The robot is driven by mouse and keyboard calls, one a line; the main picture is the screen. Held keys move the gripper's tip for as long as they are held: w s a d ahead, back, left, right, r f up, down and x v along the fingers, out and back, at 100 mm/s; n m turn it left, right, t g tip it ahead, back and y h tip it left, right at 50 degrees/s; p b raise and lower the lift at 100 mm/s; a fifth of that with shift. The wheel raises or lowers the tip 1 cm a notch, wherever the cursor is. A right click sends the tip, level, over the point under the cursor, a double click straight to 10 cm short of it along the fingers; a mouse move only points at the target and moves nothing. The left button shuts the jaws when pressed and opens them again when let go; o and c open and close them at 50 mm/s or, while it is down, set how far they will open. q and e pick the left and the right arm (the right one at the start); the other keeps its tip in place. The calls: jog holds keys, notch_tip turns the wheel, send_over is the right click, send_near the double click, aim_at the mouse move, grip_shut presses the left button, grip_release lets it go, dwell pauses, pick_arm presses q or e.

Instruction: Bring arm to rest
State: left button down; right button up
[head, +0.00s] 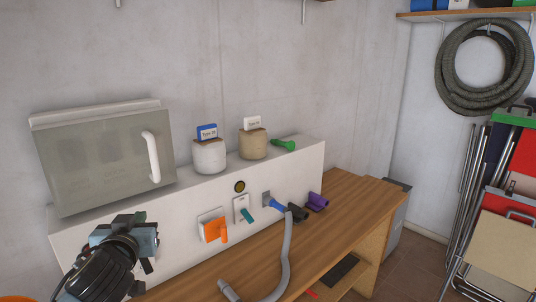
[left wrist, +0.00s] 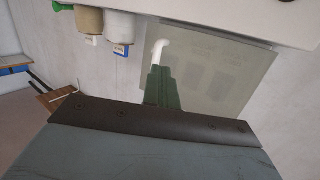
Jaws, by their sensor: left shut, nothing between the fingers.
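My left arm comes in at the lower left of the head view. Its gripper (head: 140,217) is shut and empty, in front of the white ledge and below the grey box. In the left wrist view, the green fingers (left wrist: 161,86) are together and point towards the white handle (left wrist: 160,50) of the grey panel. They overlap it in that picture, but the head view shows the gripper apart from and below the handle (head: 151,157). My right gripper is in neither view.
A grey box (head: 90,165), a white pot (head: 209,157) and a beige pot (head: 253,145) stand on the white ledge. An orange valve (head: 215,230) and a grey hose (head: 287,260) are right of my gripper, by the wooden bench (head: 350,205).

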pick_arm(q)
jog(key=s+d+f+m+g+h, duration=0.1)
jog(key=s+d+f+g, duration=0.15)
jog(key=s+f, duration=0.45)
jog(key=s+d+f+m+g+h, duration=0.1)
jog(key=s+d+f+g, duration=0.15)
jog(key=s+f, duration=0.4)
jog(key=s+d+f+m+g+h, duration=0.1)
jog(key=s+d+f+g, duration=0.1)
jog(key=s+f+g, duration=0.5)
jog(key=s+d+f+m+g+h, duration=0.15)
jog(key=s+f, duration=0.45)
jog(key=s, duration=0.6)
jog(key=s+a+f+b+x, duration=0.1)
jog(key=s+b+x, duration=0.2)
jog(key=x, duration=1.1)
jog(key=s+b+x, duration=0.3)
jog(key=x, duration=1.1)
jog(key=s+a+f+b, duration=0.1)
jog(key=s+f+b, duration=0.2)
jog(key=s+f, duration=0.5)
jog(key=s+a+f+g+b, duration=0.1)
jog(key=s+f+b, duration=0.2)
jog(key=s+f, duration=0.6)
notch_tip(320, 180, down, 6)
jog(key=shift+s+a+r+b, duration=0.2)
jog(key=shift+s+a+b, duration=0.1)
jog(key=shift+s, duration=0.05)
jog(key=shift+g+y, duration=0.25)
